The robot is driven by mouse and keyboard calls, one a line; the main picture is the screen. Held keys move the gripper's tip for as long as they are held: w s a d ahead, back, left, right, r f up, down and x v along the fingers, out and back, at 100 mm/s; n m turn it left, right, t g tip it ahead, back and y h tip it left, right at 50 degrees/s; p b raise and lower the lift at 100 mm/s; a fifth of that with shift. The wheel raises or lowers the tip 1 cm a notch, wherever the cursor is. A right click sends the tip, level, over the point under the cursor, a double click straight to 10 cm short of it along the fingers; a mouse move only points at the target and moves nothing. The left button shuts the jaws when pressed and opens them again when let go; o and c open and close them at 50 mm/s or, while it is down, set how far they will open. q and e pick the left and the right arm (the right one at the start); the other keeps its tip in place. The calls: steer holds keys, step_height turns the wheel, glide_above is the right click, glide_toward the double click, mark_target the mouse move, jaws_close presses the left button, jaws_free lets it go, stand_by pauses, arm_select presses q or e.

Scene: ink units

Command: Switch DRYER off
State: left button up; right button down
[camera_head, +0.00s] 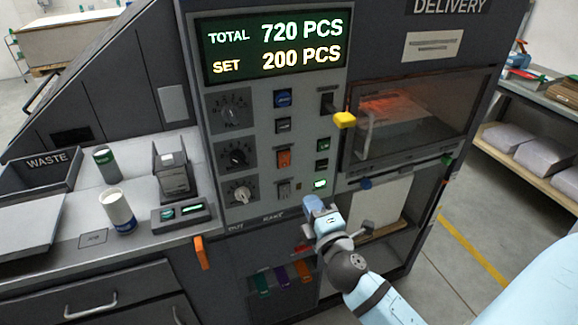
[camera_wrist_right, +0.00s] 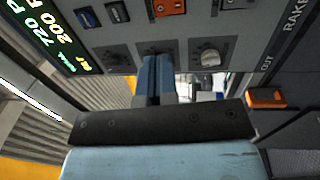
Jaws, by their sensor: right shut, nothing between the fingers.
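The machine's control panel (camera_head: 258,150) has a column of rocker switches: a blue one (camera_head: 282,98), a black one (camera_head: 283,125), an orange one (camera_head: 284,159) and a grey one (camera_head: 284,190). The labels beside them are too small to read, so I cannot tell which is DRYER. My right gripper (camera_head: 313,204) is shut and empty, low in front of the panel, below and right of the grey switch. In the right wrist view its fingers (camera_wrist_right: 155,78) overlap the middle knob, with the blue (camera_wrist_right: 87,17) and orange (camera_wrist_right: 168,7) switches near the top edge. My left gripper is out of view.
Three rotary knobs (camera_head: 238,156) stand left of the switches. A black lever (camera_head: 327,103), a lit green indicator (camera_head: 320,183) and a yellow handle (camera_head: 344,120) lie to the right. A glazed chamber (camera_head: 420,120) is farther right. A counter (camera_head: 60,225) with a cup (camera_head: 118,212) is left.

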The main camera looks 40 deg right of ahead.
mark_target(286, 156)
steer(key=p+x, duration=0.4)
steer(key=x, duration=0.9)
steer(key=shift+w+r, duration=0.1)
steer(key=shift+w, duration=0.4)
steer(key=shift+w+d+r, duration=0.1)
steer(key=shift+w, duration=0.15)
steer(key=shift+s, duration=0.2)
